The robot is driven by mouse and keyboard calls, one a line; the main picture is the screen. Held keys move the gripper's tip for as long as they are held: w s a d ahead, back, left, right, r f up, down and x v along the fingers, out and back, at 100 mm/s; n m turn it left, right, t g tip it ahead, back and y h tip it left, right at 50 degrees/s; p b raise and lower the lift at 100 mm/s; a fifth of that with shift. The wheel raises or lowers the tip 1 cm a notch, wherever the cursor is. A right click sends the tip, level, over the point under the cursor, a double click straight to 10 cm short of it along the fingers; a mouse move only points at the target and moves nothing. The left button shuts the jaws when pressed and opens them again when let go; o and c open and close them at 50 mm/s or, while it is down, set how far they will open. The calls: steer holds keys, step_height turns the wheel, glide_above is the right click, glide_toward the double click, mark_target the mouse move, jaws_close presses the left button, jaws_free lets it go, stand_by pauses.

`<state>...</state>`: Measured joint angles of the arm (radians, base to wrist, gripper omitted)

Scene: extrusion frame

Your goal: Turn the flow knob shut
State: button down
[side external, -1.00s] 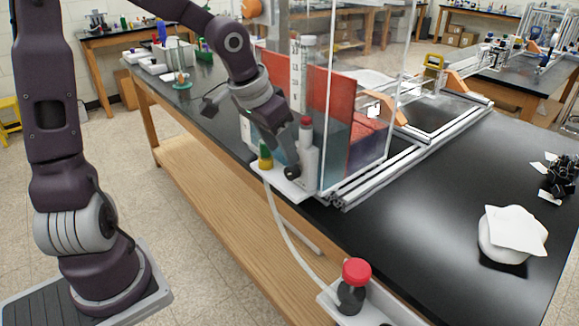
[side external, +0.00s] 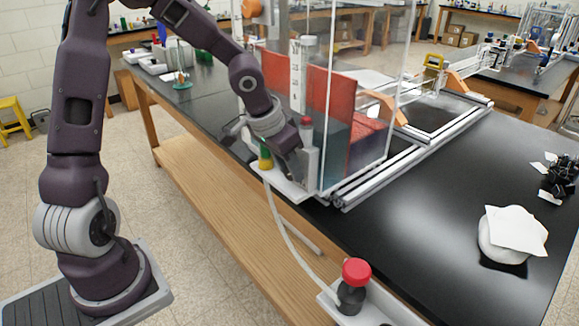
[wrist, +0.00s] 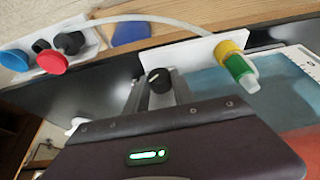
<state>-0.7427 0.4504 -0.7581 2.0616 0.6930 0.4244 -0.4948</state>
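The flow knob (wrist: 160,80) is a round black knob with a white pointer mark, near the middle of the wrist view. My gripper (wrist: 158,92) reaches toward it, with a grey finger on each side of the knob and the knob between them. The fingers look apart; contact is not clear. In the side view my gripper (side external: 290,163) is at the base of the clear flow tube (side external: 298,75), and my gripper hides the knob there.
A yellow-green fitting (side external: 265,158) stands beside the gripper on a white bracket (side external: 285,186), with a pale hose (side external: 284,235) leading down. A red-capped black valve (side external: 355,285) is at the front. Clear panels (side external: 330,100) rise close to the right.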

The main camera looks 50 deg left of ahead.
steer(key=shift+d+m+y, duration=0.3)
steer(key=shift+d+y, duration=0.05)
steer(key=shift+y, duration=0.85)
steer(key=shift+d+f+m+y, duration=0.1)
steer(key=shift+m+y, duration=0.15)
steer(key=shift+y, duration=0.95)
steer(key=shift+d+f+m+y, duration=0.1)
steer(key=shift+m+y, duration=0.15)
steer(key=shift+y, duration=0.95)
steer(key=c, duration=1.1)
jaws_free()
steer(key=shift+o, duration=0.2)
